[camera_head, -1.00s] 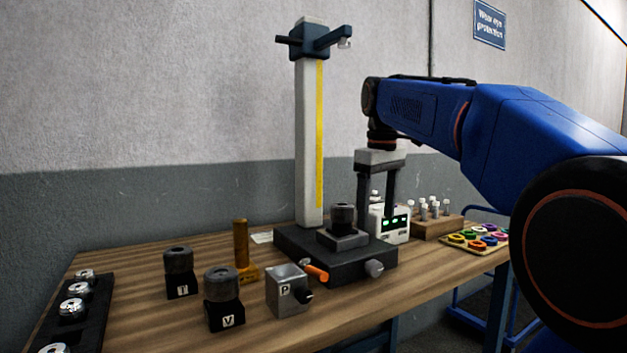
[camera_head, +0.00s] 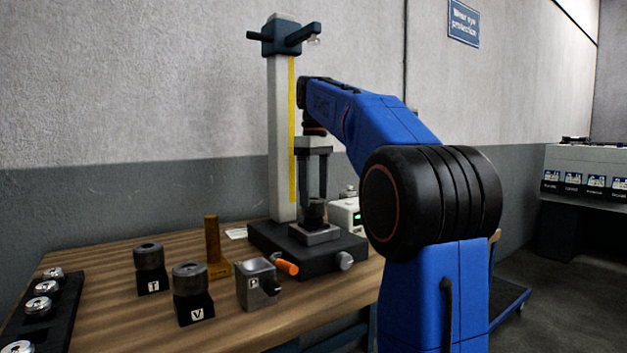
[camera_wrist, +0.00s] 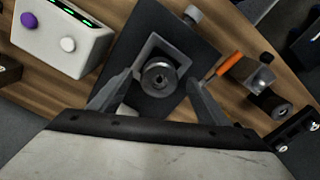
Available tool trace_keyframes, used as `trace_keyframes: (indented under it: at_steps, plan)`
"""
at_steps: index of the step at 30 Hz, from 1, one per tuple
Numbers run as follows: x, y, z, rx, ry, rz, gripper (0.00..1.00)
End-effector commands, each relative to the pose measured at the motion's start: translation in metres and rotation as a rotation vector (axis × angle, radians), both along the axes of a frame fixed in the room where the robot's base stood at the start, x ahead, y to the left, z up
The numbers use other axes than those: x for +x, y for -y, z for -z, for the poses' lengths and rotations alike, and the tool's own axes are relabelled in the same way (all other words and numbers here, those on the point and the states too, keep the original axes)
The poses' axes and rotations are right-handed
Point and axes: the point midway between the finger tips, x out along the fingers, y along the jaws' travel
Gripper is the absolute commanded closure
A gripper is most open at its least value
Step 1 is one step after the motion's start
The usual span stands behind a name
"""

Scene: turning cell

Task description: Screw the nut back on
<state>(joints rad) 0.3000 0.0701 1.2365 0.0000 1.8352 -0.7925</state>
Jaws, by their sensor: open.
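A dark round part (camera_head: 316,213) sits upright on a square grey block (camera_head: 314,234) on the black base of the tall stand (camera_head: 283,130). My gripper (camera_head: 315,196) points down over this part, open. In the wrist view my gripper's fingers (camera_wrist: 160,86) lie on either side of the part, with gaps visible. Whether the fingertips reach down beside it is unclear.
Blocks marked T (camera_head: 151,269) and V (camera_head: 192,292) stand left, beside a brass post (camera_head: 213,246). A black rack (camera_head: 66,302) holds several shiny round pieces. A white box (camera_wrist: 62,36) is close to the stand.

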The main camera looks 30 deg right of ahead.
Motion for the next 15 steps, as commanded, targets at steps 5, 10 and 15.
trace_keyframes:
  at_steps: [5, 10, 15]
  plan:
    - [0.0, 0.0, 0.02, 0.0, -0.001, 0.0, 0.3]
    - [0.0, 0.0, 0.028, 0.0, 0.0, 0.0, 0.3]
    - [0.0, 0.0, 0.029, 0.0, 0.0, 0.0, 0.3]
